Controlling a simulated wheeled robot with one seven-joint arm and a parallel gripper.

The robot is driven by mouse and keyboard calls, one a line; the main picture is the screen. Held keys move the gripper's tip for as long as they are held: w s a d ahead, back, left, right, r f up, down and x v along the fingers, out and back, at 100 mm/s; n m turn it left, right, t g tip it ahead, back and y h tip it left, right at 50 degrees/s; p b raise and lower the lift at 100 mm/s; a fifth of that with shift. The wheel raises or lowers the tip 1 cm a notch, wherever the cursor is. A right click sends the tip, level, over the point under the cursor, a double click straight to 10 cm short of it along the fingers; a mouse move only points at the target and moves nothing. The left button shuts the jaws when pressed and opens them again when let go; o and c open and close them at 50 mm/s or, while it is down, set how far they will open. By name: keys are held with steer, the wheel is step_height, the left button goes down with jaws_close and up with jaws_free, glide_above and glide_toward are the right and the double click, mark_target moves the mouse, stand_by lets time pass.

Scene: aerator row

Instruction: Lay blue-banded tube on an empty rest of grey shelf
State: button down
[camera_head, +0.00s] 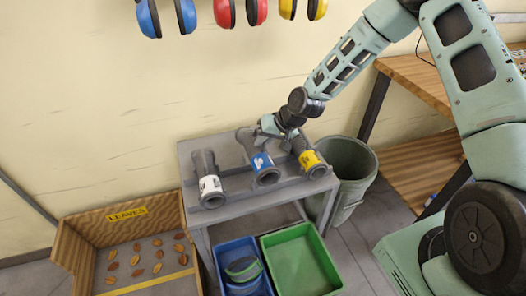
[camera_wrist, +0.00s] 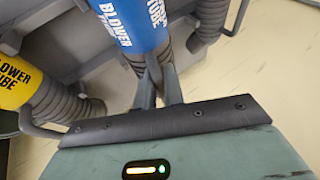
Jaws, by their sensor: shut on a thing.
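The blue-banded tube (camera_head: 262,163) is grey, with a ribbed rear part and a wide open front end, in the middle of the grey shelf (camera_head: 235,206). In the wrist view its blue band (camera_wrist: 130,22) reads "BLOWER TUBE". My gripper (camera_head: 262,135) reaches in from the right, over the tube's rear. In the wrist view the gripper (camera_wrist: 155,72) is shut on its ribbed part behind the band. Whether the tube touches a rest or hangs just above it cannot be told. The fingertips are partly hidden by the tube.
A white-banded tube (camera_head: 208,182) lies to the left and a yellow-banded tube (camera_head: 311,160) close to the right on the shelf. A grey bin (camera_head: 350,165) stands right of the shelf. Blue (camera_head: 232,250) and green (camera_head: 298,262) crates and a wooden leaves box (camera_head: 75,245) are below.

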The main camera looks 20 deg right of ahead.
mark_target(259, 149)
step_height(259, 149, up, 4)
steer(key=shift+r, duration=0.2)
steer(key=shift+a+r, duration=0.1)
steer(key=shift+r, duration=0.1)
steer(key=shift+s+a+f+h+p, duration=0.1)
steer(key=shift+s+a+h+p, duration=0.1)
steer(key=shift+a+h+p, duration=0.6)
steer(key=shift+w+d+n+h+p, duration=0.15)
steer(key=shift+n+h+p, duration=0.2)
steer(key=shift+p, duration=0.25)
steer(key=shift+w+r+h, duration=0.2)
steer(key=shift+r+h, duration=0.15)
steer(key=shift+r, duration=0.1)
steer(key=shift+f, duration=0.1)
steer(key=shift+f+b, duration=3.15)
steer(key=shift+f, duration=1.65)
